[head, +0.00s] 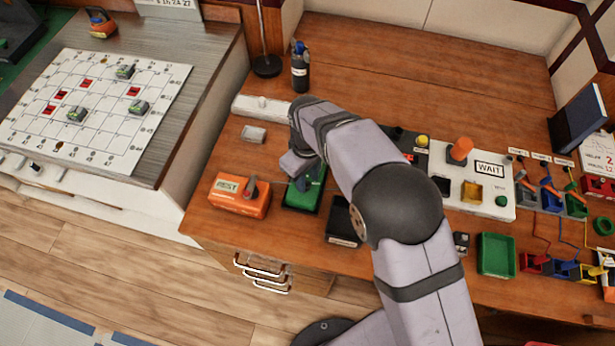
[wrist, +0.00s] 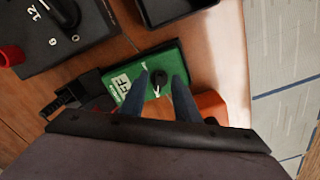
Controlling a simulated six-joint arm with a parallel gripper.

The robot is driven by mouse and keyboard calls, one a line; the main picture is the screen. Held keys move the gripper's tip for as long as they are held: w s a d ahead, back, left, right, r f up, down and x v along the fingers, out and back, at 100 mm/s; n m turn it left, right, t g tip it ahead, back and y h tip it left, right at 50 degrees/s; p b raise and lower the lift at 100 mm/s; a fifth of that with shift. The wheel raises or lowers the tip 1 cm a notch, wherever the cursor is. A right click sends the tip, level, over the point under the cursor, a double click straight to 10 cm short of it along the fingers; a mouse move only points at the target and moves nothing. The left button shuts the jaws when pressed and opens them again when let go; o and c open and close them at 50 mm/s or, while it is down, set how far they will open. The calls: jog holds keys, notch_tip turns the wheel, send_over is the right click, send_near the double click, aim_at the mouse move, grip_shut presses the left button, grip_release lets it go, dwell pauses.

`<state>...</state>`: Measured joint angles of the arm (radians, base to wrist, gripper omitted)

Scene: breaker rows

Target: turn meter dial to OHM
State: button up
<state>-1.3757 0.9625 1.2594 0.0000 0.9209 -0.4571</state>
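The green meter (head: 306,194) lies on the wooden bench, partly hidden under my arm in the head view. The position labels around the dial, including OHM, are too small to read. My gripper (wrist: 162,76) points down at the meter, its two blue-grey fingers apart, one on each side of the dial. I cannot tell whether they touch it. In the head view my gripper (head: 300,172) is mostly hidden.
An orange box marked REST (head: 237,198) stands close left of the meter, a black box (head: 343,222) close right. A white panel marked WAIT (head: 490,168) and a green tray (head: 496,254) are farther right. The bench behind is mostly clear.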

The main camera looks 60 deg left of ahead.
jog(key=shift+f, duration=0.85)
grip_shut()
